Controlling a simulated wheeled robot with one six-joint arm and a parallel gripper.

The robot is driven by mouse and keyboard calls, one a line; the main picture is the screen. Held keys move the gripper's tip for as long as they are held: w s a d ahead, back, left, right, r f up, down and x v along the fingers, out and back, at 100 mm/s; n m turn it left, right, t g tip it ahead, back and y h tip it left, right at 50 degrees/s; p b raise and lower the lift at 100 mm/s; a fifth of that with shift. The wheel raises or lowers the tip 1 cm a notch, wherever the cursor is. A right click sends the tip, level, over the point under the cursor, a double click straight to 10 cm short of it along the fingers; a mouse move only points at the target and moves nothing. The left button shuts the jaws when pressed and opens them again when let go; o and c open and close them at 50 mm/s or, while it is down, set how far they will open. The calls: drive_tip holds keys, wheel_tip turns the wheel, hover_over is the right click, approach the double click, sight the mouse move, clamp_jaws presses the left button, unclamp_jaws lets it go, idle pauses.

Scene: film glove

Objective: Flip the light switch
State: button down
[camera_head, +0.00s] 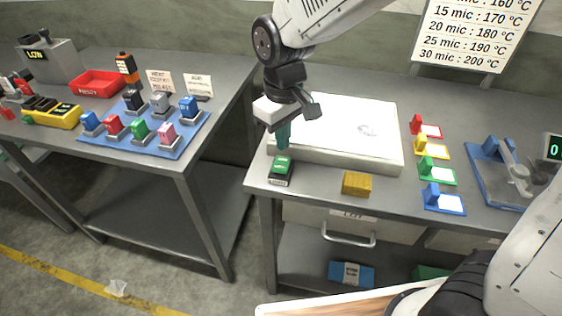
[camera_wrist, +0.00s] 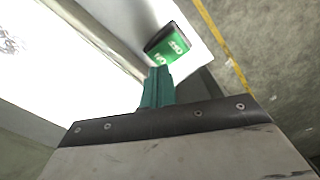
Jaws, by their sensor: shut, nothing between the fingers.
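A small green-and-black box (camera_head: 281,169) with white marks sits at the front left corner of the right bench. It looks like a switch, but I cannot tell for sure. In the wrist view its green lettered face (camera_wrist: 172,50) shows just beyond my fingertips. My gripper (camera_head: 283,146) points down above and just behind it, with teal fingers shut and empty. The fingers also show in the wrist view (camera_wrist: 158,72). I cannot tell whether they touch the box. A flat white panel (camera_head: 350,156) lies right behind it.
A yellow block (camera_head: 357,184) lies to the right of the green box. Several coloured blocks with cards, such as a blue one (camera_head: 443,199), stand further right. The left bench holds a red tray (camera_head: 97,84) and a blue mat (camera_head: 172,150) with several small blocks. A drawer handle (camera_head: 348,238) juts out below.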

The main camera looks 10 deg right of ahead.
sight(284, 160)
drive_tip(key=shift+r, duration=1.95)
drive_tip(key=shift+s+d+f, duration=0.1)
drive_tip(key=shift+s, duration=0.1)
drive_tip(key=s+d+r+m, duration=0.3)
drive_tip(key=s+d+m, duration=0.1)
drive_tip(key=s+d, duration=0.5)
drive_tip(key=s+d+r+m+t, duration=0.1)
drive_tip(key=s+d+r+m, duration=0.2)
drive_tip(key=s+d, duration=0.7)
drive_tip(key=shift+d+m, duration=0.5)
drive_tip(key=shift+d, duration=0.25)
